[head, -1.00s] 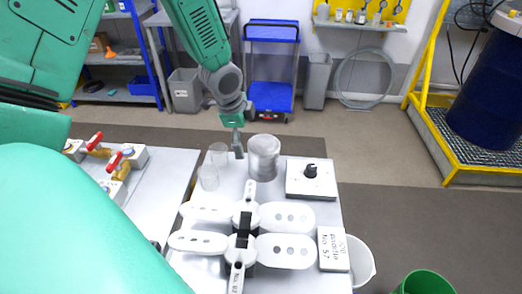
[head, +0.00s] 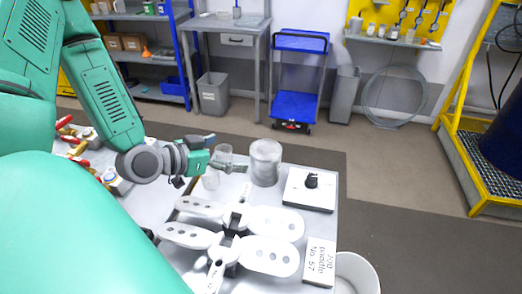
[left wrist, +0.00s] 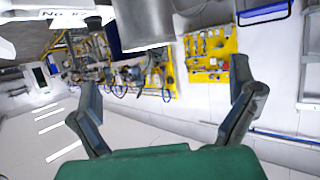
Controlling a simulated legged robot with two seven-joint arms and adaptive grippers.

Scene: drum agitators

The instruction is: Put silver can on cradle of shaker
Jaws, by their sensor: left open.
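The silver can (head: 265,162) stands upright on the bench in the head view, behind the white paddle pieces. It also shows at the top of the left wrist view (left wrist: 143,22), cut off by the frame edge. My left gripper (head: 226,154) is just left of the can, turned sideways with its fingers pointing at it. Its two fingers are spread and empty in the left wrist view (left wrist: 172,108). White paddles with holes (head: 268,222), on dark mounts, lie at the front of the bench. I cannot tell which part is the shaker's cradle. My right gripper is not in view.
Clear glass vessels (head: 222,156) stand beside the left gripper. A white box with a black knob (head: 309,188) is right of the can. Red-handled valves (head: 75,146) are at left.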

